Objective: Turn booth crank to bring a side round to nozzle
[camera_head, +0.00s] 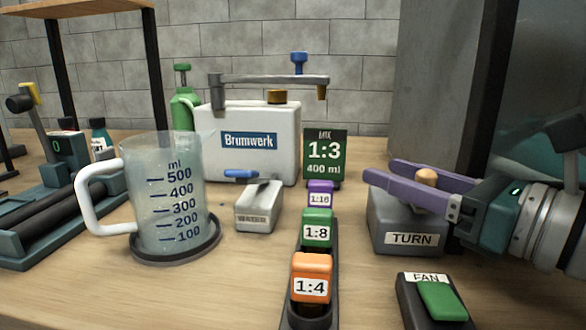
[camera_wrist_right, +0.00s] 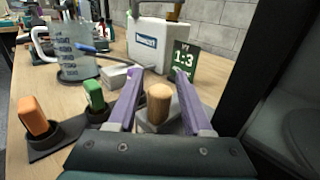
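The booth crank is a grey block labelled TURN (camera_head: 410,237) with a round wooden knob (camera_head: 427,177) on top. The knob also shows in the right wrist view (camera_wrist_right: 159,104). My right gripper (camera_head: 383,171) comes in from the right with purple fingers. In the right wrist view, its fingers stand apart on either side of the knob, with a visible gap at each side. The booth (camera_head: 440,100) is a grey panel with a dark frame at the right; its inside, the nozzle and any sneaker are not clearly visible. My left gripper is not in view.
A green FAN switch (camera_head: 441,300) sits in front of the TURN block.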

